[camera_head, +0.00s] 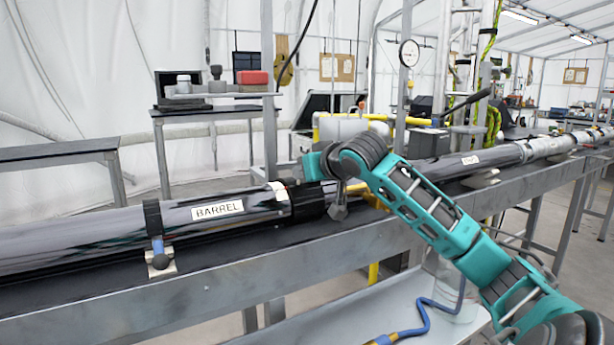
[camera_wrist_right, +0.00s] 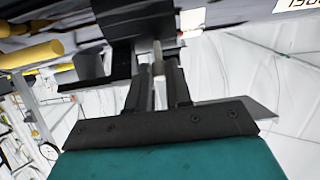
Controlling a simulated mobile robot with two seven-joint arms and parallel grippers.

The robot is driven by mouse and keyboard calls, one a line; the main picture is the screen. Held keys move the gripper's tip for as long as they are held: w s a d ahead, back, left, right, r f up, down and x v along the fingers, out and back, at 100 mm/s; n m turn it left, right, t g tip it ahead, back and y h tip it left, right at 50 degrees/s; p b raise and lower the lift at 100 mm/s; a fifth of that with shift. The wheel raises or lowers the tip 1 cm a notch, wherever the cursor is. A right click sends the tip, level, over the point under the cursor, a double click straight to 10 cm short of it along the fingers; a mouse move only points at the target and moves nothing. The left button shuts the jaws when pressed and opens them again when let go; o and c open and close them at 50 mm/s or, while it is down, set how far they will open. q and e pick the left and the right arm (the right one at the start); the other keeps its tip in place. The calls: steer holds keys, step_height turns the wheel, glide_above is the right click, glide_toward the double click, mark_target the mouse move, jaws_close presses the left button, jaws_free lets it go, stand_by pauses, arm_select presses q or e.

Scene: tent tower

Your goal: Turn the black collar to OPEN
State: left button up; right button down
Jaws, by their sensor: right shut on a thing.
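The black collar (camera_head: 308,203) sits around the long dark pipe, just right of the part labelled BARREL (camera_head: 217,210). My right gripper (camera_head: 338,208) reaches down to the collar's right side from the teal arm. In the right wrist view its two dark fingers (camera_wrist_right: 158,62) are close together on a thin, pale upright piece at the collar (camera_wrist_right: 140,18). The gripper hides part of the collar, and I cannot read any OPEN mark or tell the collar's turn. My left gripper is in neither view.
The pipe lies on supports along a long grey bench (camera_head: 220,275). A clamp (camera_head: 158,235) holds the barrel at left. Yellow bars (camera_head: 345,120) and a gauge post (camera_head: 408,53) stand behind the arm. A blue hose (camera_head: 428,318) lies on a lower tray in front.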

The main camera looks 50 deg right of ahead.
steer(key=c, duration=1.3)
jaws_free()
steer(key=shift+s, duration=0.1)
steer(key=v, duration=1.3)
steer(key=shift+f, duration=0.1)
